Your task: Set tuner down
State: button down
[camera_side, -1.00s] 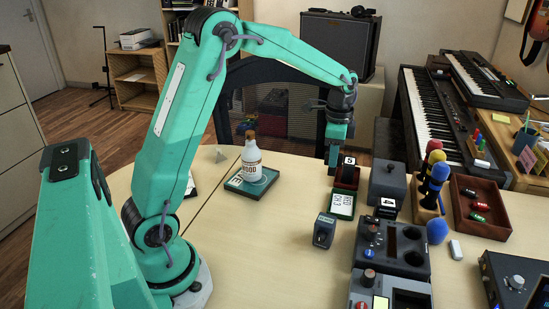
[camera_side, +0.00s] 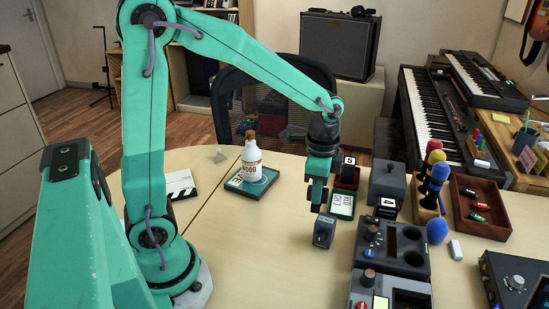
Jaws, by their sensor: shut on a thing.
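The tuner (camera_side: 323,233), a small dark grey block with a lighter front, stands on the table in front of the green-edged card. My gripper (camera_side: 322,208) points down right over it and is shut on its top. The fingertips are small and dark here, so the exact contact is hard to see. The tuner's base appears to be on the tabletop.
A green-edged card (camera_side: 342,204) and a dark red box (camera_side: 347,177) are just behind. Grey units (camera_side: 389,247) stand close on the right. A white bottle (camera_side: 251,160) stands on a teal tray (camera_side: 236,184) to the left. The table between is clear.

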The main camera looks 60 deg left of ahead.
jog(key=shift+w+a+f, duration=0.6)
jog(key=shift+a+f, duration=1.25)
jog(key=shift+w+a+f, duration=0.6)
jog(key=shift+a+f, duration=1.2)
jog(key=shift+a, duration=0.05)
jog(key=shift+w+a+f, duration=0.6)
jog(key=shift+a+f, duration=1.25)
jog(key=shift+f, duration=0.1)
jog(key=c, duration=1.3)
grip_release()
jog(key=shift+c, duration=0.2)
notch_tip(320, 180, up, 12)
jog(key=shift+s+r, duration=0.1)
jog(key=shift+r, duration=0.1)
